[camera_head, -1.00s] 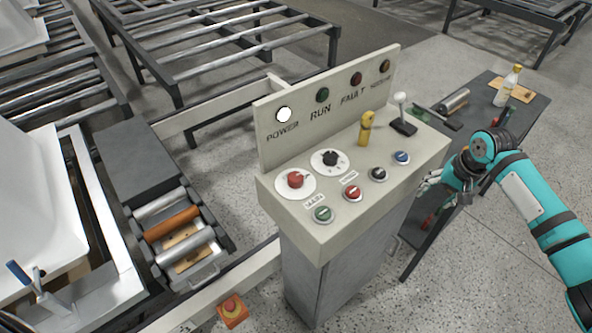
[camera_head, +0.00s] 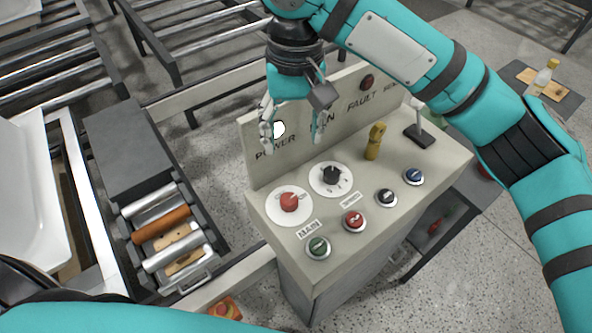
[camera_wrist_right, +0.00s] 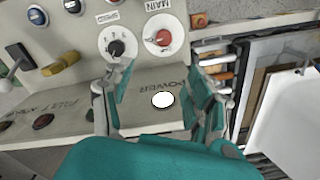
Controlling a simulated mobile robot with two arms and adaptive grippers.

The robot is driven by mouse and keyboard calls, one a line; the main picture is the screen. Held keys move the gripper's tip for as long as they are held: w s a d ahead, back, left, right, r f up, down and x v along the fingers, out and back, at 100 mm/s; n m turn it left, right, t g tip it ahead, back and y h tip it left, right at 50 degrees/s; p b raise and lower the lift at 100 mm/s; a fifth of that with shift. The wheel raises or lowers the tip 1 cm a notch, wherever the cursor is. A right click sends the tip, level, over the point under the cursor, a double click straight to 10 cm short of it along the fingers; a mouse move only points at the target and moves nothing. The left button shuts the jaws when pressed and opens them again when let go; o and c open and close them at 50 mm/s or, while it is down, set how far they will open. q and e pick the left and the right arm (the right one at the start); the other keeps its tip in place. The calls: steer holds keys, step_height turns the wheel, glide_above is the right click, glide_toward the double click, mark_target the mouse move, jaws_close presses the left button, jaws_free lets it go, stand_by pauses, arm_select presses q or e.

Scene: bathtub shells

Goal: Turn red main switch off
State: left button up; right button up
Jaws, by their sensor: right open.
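The red main switch (camera_head: 289,201) is a round knob on a white disc, on the left of the control panel's sloped top, above the MAIN label (camera_head: 308,230). In the wrist view the red switch (camera_wrist_right: 163,37) is at the top, beyond the fingertips. My right gripper (camera_head: 292,140) is open and empty, fingers pointing down, in front of the upright panel and above and behind the switch. Its fingers (camera_wrist_right: 162,80) frame the POWER lamp in the wrist view. The white POWER lamp (camera_head: 279,128) looks lit. My left gripper is out of view.
A black rotary knob (camera_head: 331,174) sits right beside the red switch. Green (camera_head: 318,247), red (camera_head: 353,219), black and blue buttons line the front edge. A yellow key-like handle (camera_head: 375,141) and a lever (camera_head: 418,127) stand to the right. The upright panel (camera_head: 251,143) rises behind.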

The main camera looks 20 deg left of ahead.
glide_above(289, 199)
step_height(289, 199, down, 6)
steer(key=f, duration=0.1)
step_height(289, 199, down, 9)
steer(key=shift+r+p, duration=0.2)
steer(key=shift+p, duration=0.15)
steer(key=shift+f, duration=0.45)
steer(key=c, duration=1.1)
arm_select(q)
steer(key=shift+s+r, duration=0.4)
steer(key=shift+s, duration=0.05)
arm_select(e)
steer(key=shift+n, duration=0.3)
steer(key=shift+c, duration=0.2)
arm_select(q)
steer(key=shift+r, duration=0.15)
